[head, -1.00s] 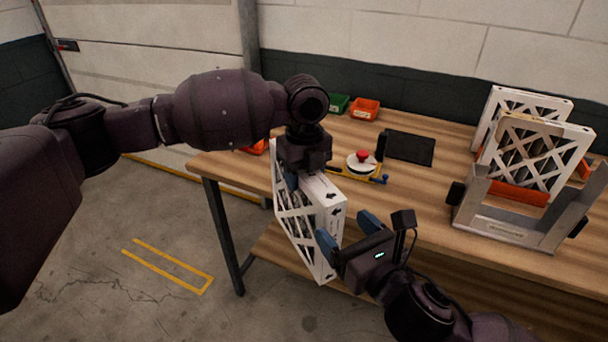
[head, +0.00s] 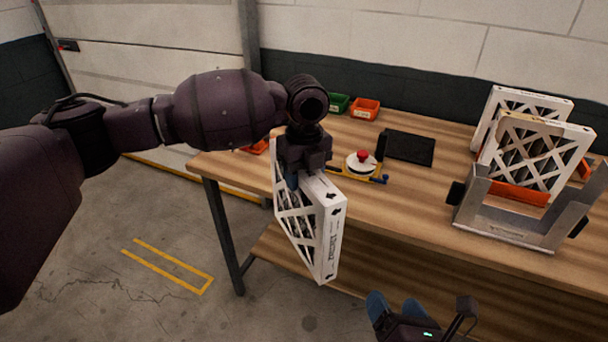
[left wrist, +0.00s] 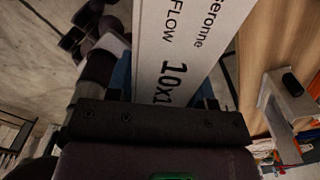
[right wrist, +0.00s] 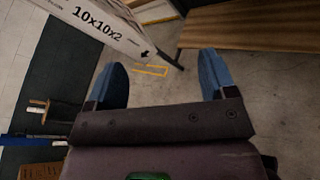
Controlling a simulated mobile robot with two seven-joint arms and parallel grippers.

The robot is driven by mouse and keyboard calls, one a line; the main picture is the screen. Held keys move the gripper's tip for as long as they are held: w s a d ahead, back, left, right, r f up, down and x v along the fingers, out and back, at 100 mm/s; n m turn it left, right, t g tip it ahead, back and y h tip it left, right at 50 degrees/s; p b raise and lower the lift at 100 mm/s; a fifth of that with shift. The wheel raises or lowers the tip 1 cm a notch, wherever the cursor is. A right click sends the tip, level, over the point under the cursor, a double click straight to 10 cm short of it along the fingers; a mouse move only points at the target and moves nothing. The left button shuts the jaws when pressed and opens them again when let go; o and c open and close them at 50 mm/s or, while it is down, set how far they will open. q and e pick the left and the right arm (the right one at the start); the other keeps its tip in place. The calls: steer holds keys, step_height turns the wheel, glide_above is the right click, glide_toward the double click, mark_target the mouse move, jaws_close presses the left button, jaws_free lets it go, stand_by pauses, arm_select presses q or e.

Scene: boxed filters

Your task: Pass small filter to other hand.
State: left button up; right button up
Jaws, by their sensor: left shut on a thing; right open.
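The small filter (head: 318,232) is a white boxed frame with a lattice face, hanging in the air in front of the table's left part. My left gripper (head: 292,180) is shut on its top edge. In the left wrist view the filter's printed side (left wrist: 180,45) runs up from between the fingers. My right gripper (head: 392,305) is low at the bottom of the head view, below and right of the filter and apart from it. In the right wrist view its blue fingers (right wrist: 163,80) are spread with nothing between them, and the filter (right wrist: 105,22), marked 10x10x2, shows at upper left.
The wooden table (head: 420,190) carries a metal holder (head: 510,222), larger white filters (head: 535,155) at the right, a dark tablet (head: 410,147), a red-knobbed device (head: 361,163), and green (head: 339,103) and orange (head: 365,109) bins. Free floor lies left of the table.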

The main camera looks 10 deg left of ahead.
steer(key=s+d+f+m+h, duration=0.2)
steer(key=d+f+m, duration=0.3)
steer(key=m, duration=0.6)
steer(key=s+d+f+m+g+h, duration=0.1)
steer(key=d+f+m, duration=0.4)
steer(key=m, duration=0.6)
steer(key=s+d+f+m+g+h, duration=0.1)
steer(key=s+d+f+m, duration=0.3)
steer(key=m, duration=0.7)
steer(key=d+f+h, duration=0.1)
steer(key=d+f, duration=0.1)
steer(key=d, duration=0.2)
steer(key=shift+s+d+m+h, duration=0.2)
steer(key=shift+m+h, duration=0.1)
steer(key=shift+h, duration=0.1)
